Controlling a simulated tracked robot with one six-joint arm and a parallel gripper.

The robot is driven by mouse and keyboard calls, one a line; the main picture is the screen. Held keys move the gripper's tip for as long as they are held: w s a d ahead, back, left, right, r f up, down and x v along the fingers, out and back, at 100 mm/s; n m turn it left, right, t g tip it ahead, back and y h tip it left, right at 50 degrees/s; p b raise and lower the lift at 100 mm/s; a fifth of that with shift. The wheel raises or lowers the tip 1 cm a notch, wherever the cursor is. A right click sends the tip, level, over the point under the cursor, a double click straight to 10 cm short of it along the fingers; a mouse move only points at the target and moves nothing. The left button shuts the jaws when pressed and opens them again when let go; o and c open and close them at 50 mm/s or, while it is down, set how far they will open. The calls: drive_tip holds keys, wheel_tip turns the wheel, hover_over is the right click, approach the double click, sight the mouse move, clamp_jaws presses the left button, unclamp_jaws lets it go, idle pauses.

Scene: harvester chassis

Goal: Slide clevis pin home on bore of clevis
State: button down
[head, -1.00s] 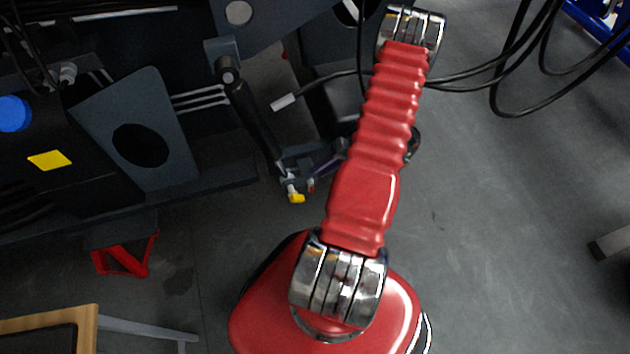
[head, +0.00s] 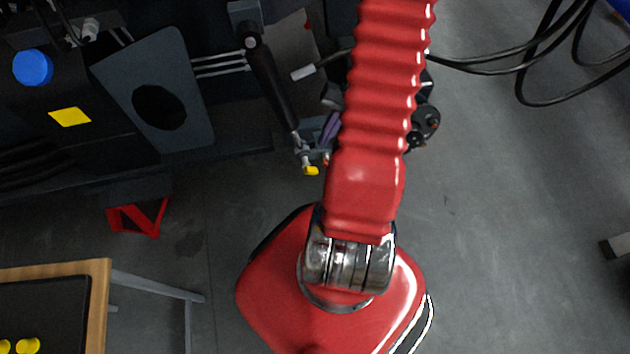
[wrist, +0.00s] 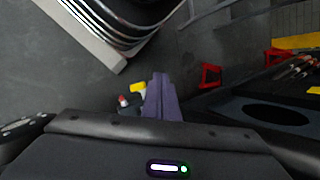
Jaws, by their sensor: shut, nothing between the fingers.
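My gripper (wrist: 161,80) shows in the wrist view as purple fingers that are shut with nothing between them. In the head view its purple part (head: 330,130) is partly hidden by my red arm. A black cylinder (head: 272,85) slants down to a pale metal end fitting (head: 299,142), which looks like the clevis. A yellow-ended piece (head: 310,171), perhaps the pin, is at that fitting; its yellow end (wrist: 138,87) also shows just left of my fingers in the wrist view. A small red-tipped part (wrist: 123,101) is beside it. I cannot tell the pin's depth in the bore.
The dark chassis with a plate with an oval hole (head: 158,90) fills the upper left. A cable with a white plug (head: 302,72) hangs close to the cylinder. A wooden-edged table (head: 98,300) is at lower left.

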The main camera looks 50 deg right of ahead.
drive_tip(key=a+r+n+t+h, duration=0.2)
drive_tip(key=a+r+n, duration=0.3)
drive_tip(key=a+r, duration=0.8)
drive_tip(key=a+r+n+t+h, duration=0.2)
drive_tip(key=a+r+n+h, duration=0.2)
drive_tip(key=a+r, duration=0.9)
wheel_tip(320, 180, up, 6)
drive_tip(key=shift+w+r+n+t, duration=0.2)
drive_tip(key=shift+w+n+t, duration=0.1)
drive_tip(key=shift+n, duration=0.3)
